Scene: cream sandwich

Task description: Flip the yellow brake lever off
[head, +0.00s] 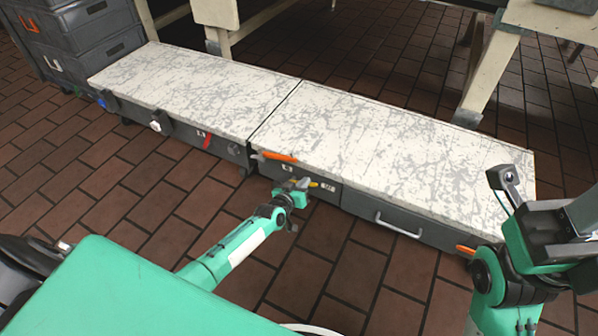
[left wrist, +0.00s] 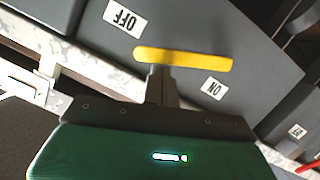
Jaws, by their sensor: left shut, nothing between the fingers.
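The yellow brake lever (left wrist: 190,60) is a flat bar on the dark front panel in the left wrist view. An upside-down OFF label (left wrist: 125,18) is above its left end, and an ON label (left wrist: 214,88) is below its right part. In the head view the lever (head: 314,184) is small, at the front of the low bench. My left gripper (left wrist: 160,75) is shut and empty, its fingertips at the lever's lower edge near the left end; I cannot tell whether they touch. My right gripper (head: 505,182) is raised at the far right, its jaws unclear.
The low bench (head: 400,150) has a mottled white top. Its front carries an orange lever (head: 280,157), a red lever (head: 207,140) and a metal handle (head: 397,228). Grey crates (head: 75,35) stand at the far left. The brick floor before the bench is mostly clear.

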